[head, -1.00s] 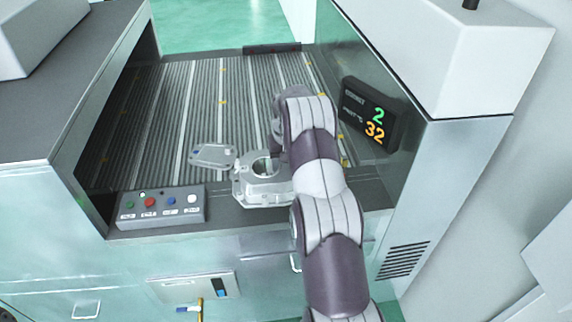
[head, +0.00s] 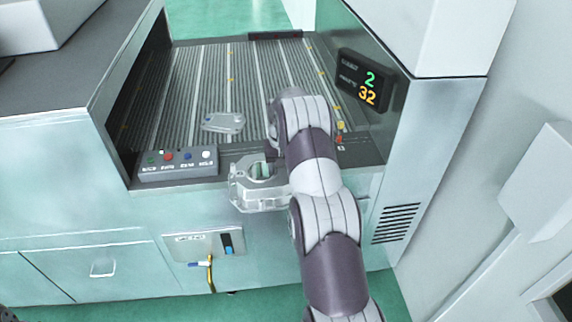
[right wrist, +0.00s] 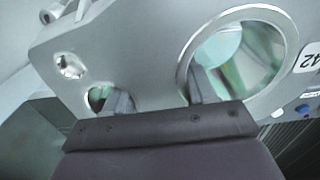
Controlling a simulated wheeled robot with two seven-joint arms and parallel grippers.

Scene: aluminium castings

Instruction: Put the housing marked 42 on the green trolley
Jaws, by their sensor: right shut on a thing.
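The housing (head: 240,195) is a silver casting with a large round bore. In the head view it hangs in front of the conveyor's front edge, left of my right arm. In the right wrist view the housing (right wrist: 140,35) fills the upper part, with a white label (right wrist: 307,62) reading 42 at the right. My right gripper (right wrist: 160,95) is shut on it, one finger in the large bore and one in a smaller hole. In the head view my arm hides this gripper. My left gripper and a green trolley are not in view.
A flat silver casting (head: 223,122) lies on the ribbed conveyor (head: 190,85). A button box (head: 178,163) sits at its front left. A display (head: 364,79) showing 2 and 32 is on the right wall. Green floor (head: 262,302) shows below the cabinet.

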